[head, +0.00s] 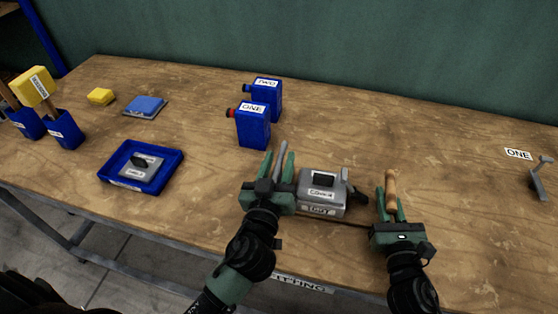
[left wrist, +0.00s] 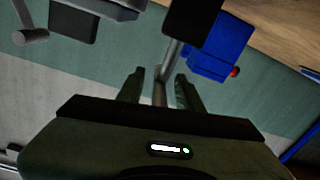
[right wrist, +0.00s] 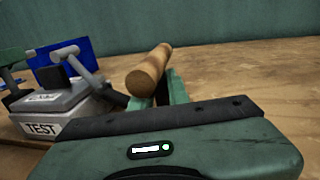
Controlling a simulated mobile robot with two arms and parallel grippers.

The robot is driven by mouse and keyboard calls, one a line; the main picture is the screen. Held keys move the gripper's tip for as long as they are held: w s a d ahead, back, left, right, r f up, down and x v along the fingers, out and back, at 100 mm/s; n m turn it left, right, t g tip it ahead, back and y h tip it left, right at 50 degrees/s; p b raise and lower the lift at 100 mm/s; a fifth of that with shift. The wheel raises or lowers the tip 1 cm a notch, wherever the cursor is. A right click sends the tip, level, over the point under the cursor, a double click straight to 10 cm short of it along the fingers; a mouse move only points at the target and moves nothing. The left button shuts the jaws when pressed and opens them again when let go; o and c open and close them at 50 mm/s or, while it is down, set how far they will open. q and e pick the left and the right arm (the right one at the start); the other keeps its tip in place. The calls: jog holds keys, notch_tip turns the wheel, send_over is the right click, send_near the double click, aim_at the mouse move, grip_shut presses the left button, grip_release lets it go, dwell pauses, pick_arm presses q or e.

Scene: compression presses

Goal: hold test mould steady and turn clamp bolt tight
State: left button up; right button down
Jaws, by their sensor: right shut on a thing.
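The grey test mould (head: 321,209) stands near the table's front edge, with a label and a dark block on top. Its TEST label shows in the right wrist view (right wrist: 41,129). A dark bolt-like part is at its right side in the head view. My left gripper (head: 277,164) is left of the mould, fingers apart, with a grey bar (head: 281,150) between them. In the left wrist view the bar (left wrist: 162,85) shows gaps on both sides. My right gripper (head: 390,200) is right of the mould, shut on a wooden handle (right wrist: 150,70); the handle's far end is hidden.
Two blue bottles labelled ONE (head: 253,128) and TWO (head: 266,95) stand behind. A blue tray (head: 171,174) with a grey piece is at left, near yellow and blue blocks and blue holders. The table's right part is mostly clear.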

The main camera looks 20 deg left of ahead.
pick_arm(q)
grip_shut()
